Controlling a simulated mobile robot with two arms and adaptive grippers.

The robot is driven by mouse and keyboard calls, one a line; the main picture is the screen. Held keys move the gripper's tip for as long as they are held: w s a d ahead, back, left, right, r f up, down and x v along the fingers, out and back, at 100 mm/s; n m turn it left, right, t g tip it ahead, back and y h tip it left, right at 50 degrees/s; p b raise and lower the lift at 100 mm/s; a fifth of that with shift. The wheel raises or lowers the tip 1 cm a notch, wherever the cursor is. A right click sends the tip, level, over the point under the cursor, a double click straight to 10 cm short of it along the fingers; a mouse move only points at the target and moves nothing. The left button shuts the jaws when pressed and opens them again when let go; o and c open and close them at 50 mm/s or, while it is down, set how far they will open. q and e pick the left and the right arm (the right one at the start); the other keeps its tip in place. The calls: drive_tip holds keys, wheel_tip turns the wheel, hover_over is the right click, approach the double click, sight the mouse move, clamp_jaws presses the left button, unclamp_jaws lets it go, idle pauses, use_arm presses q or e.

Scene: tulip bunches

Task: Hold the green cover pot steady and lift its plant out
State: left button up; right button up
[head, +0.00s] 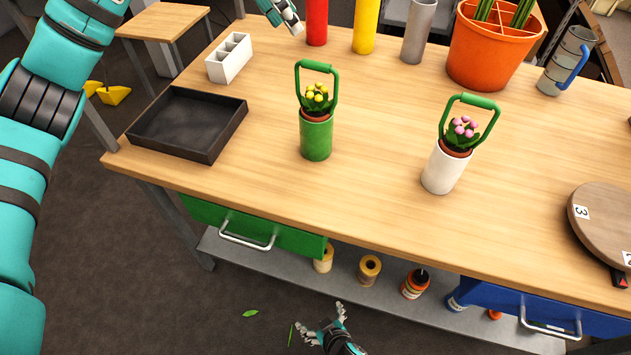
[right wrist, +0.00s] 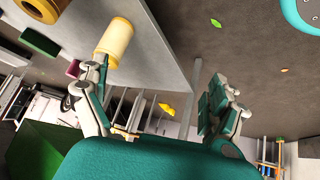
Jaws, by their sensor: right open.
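The green cover pot (head: 316,143) stands upright on the wooden table, left of the middle in the head view. Its plant (head: 317,98) has yellow blooms and a terracotta inner pot seated in the cover pot's mouth. A green loop handle (head: 299,79) rises around the plant. My left gripper (head: 292,24) is at the table's far edge, behind and left of the pot and apart from it; its finger gap is unclear. My right gripper (head: 320,319) is open and empty, low in front of the table; its spread fingers show in the right wrist view (right wrist: 155,108).
A white cover pot (head: 443,172) with a pink-flowered plant stands to the right. A black tray (head: 236,119) and white divided holder (head: 231,62) lie left. Coloured cylinders and an orange bucket (head: 487,57) stand behind. A green drawer (head: 290,239) is below the front edge.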

sight(316, 127)
drive_tip(key=w+a+r+n+t+y, duration=0.1)
drive_tip(key=w+a+r+t+y, duration=0.15)
drive_tip(key=a+r, duration=0.45)
drive_tip(key=w+a+r+t+y, duration=0.1)
drive_tip(key=w+a+r, duration=0.3)
drive_tip(key=r, duration=0.6)
drive_tip(key=w+a+r+t+y, duration=0.1)
drive_tip(key=a+r+t, duration=0.1)
drive_tip(key=r, duration=0.7)
drive_tip(key=w+a+r+t, duration=0.1)
drive_tip(key=a+r+t, duration=0.15)
drive_tip(key=r, duration=0.75)
drive_tip(key=w+d+r+m+t+h, duration=0.1)
drive_tip(key=w+d+r+m+h, duration=0.25)
drive_tip(key=d, duration=0.35)
drive_tip(key=w+d+r+m+t+h, duration=0.2)
drive_tip(key=d+r+m+h, duration=0.2)
drive_tip(key=d, duration=0.3)
drive_tip(key=w, duration=1.6)
drive_tip(key=shift+w, duration=0.3)
drive_tip(key=c, duration=1.3)
